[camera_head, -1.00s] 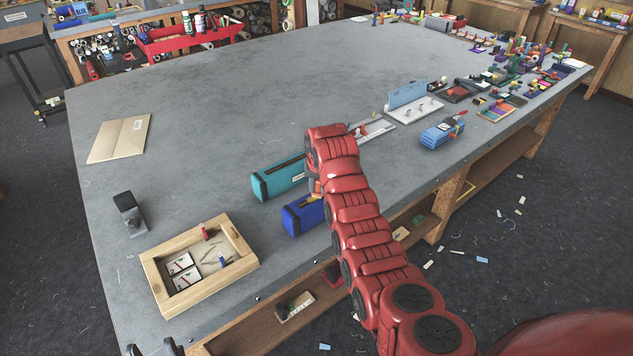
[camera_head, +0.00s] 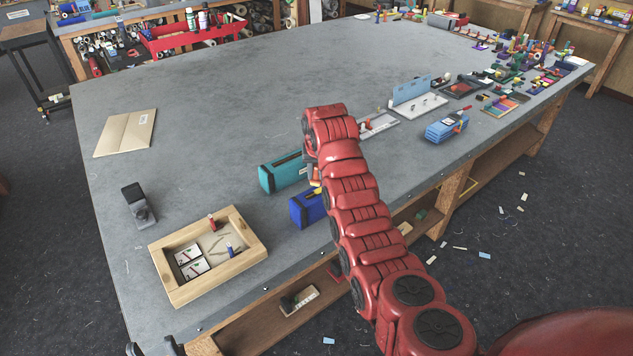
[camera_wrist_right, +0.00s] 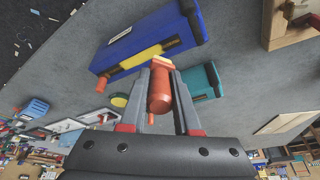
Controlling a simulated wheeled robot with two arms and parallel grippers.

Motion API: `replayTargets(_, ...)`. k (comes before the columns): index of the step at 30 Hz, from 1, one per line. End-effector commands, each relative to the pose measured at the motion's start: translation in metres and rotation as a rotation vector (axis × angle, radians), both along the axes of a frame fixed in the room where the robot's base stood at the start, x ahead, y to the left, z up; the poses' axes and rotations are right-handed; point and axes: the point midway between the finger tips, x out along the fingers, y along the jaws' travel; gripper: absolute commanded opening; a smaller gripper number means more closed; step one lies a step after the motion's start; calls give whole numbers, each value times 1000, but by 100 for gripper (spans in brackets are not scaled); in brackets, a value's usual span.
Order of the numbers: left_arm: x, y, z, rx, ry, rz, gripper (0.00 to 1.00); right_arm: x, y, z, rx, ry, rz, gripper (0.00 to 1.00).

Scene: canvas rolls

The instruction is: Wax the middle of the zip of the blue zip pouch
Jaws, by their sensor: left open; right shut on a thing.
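The blue zip pouch (camera_head: 307,211) lies near the table's front edge, partly hidden by my right arm in the head view. In the right wrist view the blue pouch (camera_wrist_right: 150,36) shows a zip strip, part yellow and part dark, with an orange pull at one end. My right gripper (camera_wrist_right: 159,88) is shut on an orange-red wax stick (camera_wrist_right: 159,103) with a pale tip. The tip overlaps the strip's edge in the picture; I cannot tell whether it touches. My left gripper (camera_head: 152,347) shows only partly at the bottom edge, open, away from the pouch.
A teal pouch (camera_head: 284,174) lies just behind the blue one. A wooden tray (camera_head: 216,281) with cards and small sticks is to the left, with a dark tool (camera_head: 138,205) behind it. A blue block-like object (camera_head: 447,129) is to the right. The table's middle is clear.

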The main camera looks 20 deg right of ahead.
Motion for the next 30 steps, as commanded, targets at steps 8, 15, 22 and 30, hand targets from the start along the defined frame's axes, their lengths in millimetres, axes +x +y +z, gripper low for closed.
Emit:
replayTargets(8, 0, 0, -5, 0, 0, 0, 50, 1, 0, 24, 0, 1, 1, 0)
replayTargets(15, 0, 0, -7, 0, 0, 0, 50, 1, -1, 44, -1, -1, 1, 0)
replayTargets(22, 0, 0, -7, 0, 0, 0, 50, 1, -1, 46, 0, 1, 2, 0)
replayTargets(30, 0, 0, -7, 0, 0, 0, 50, 1, -1, 46, 0, 1, 1, 0)
